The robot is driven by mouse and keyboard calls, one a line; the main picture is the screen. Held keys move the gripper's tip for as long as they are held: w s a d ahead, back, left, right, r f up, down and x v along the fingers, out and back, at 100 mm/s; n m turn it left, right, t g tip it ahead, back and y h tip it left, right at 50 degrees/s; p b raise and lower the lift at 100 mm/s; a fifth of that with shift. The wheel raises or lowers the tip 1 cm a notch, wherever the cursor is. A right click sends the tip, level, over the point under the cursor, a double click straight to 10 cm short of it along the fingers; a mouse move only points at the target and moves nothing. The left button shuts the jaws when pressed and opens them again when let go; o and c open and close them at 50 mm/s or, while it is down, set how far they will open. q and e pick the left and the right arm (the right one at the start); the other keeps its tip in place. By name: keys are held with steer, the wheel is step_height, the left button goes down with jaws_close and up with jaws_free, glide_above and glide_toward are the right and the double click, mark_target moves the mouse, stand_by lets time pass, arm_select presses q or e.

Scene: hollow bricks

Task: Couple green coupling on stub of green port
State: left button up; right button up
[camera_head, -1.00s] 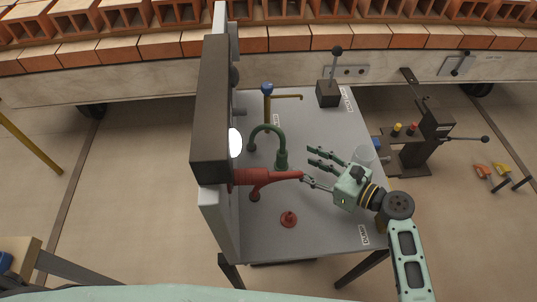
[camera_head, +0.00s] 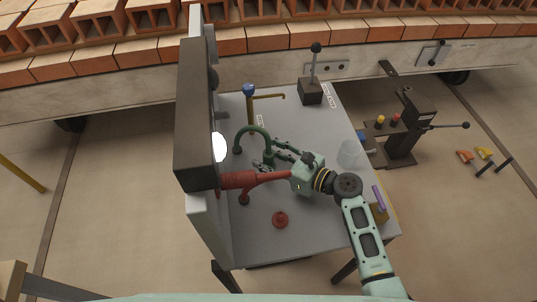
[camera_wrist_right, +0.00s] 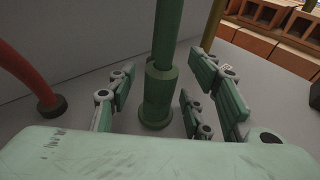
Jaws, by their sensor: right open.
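The green coupling (camera_wrist_right: 162,85) is a green cylinder at the end of the arched green hose (camera_head: 250,130). In the right wrist view it stands upright over a wider round green base (camera_wrist_right: 155,117), which looks like the green port. The stub is hidden, and I cannot tell how far the coupling sits on it. My right gripper (camera_head: 268,162) is open, low over the table. Its fingers (camera_wrist_right: 160,100) stand on both sides of the coupling with gaps visible. In the head view the fingers partly cover the coupling. My left gripper is not in view.
A thick red hose (camera_head: 240,180) runs beside my right gripper. A red round port (camera_head: 281,219) lies nearer on the grey table (camera_head: 300,240). A dark upright panel (camera_head: 195,120) bounds the left.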

steer(key=shift+c, duration=0.3)
jaws_close()
steer(key=shift+r, duration=0.1)
